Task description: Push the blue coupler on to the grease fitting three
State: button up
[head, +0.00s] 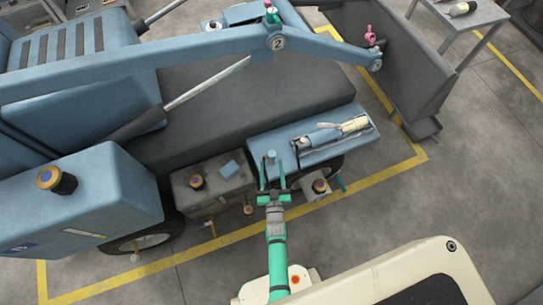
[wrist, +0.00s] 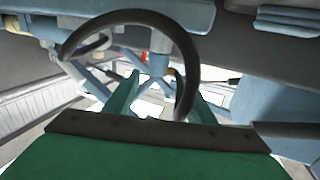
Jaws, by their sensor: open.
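My gripper (head: 272,174) is open in the head view, low centre, at the near edge of the blue side box. A small blue cylindrical piece (head: 271,155), possibly the blue coupler, shows just beyond and between the fingertips. In the wrist view a blue upright piece (wrist: 159,64) shows ahead between the green fingers; I cannot tell whether it is touched. A black hose (wrist: 104,22) loops across that view and partly hides the right finger. The loader arm has a disc marked 2 (head: 277,43) and another disc (head: 377,65), number unreadable, below a pink piece (head: 370,36). Fitting three is not clearly identifiable.
A cream-and-grey tool (head: 345,127) lies on the blue side box (head: 262,138). A grey box (head: 215,200) with a dark knob (head: 197,182) stands left of my gripper. The blue loader arm (head: 150,66) spans above. Open floor (head: 480,160) lies at right.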

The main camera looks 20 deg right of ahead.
aim_at(271, 158)
jog(key=x, duration=0.4)
jog(key=shift+w+d, duration=0.1)
jog(key=shift+w, duration=0.1)
jog(key=shift+f+x, duration=0.15)
jog(key=shift+x, duration=1.25)
jog(key=shift+f+x, duration=0.2)
jog(key=shift+x, duration=1.2)
jog(key=shift+d, duration=0.15)
jog(key=c, duration=1.2)
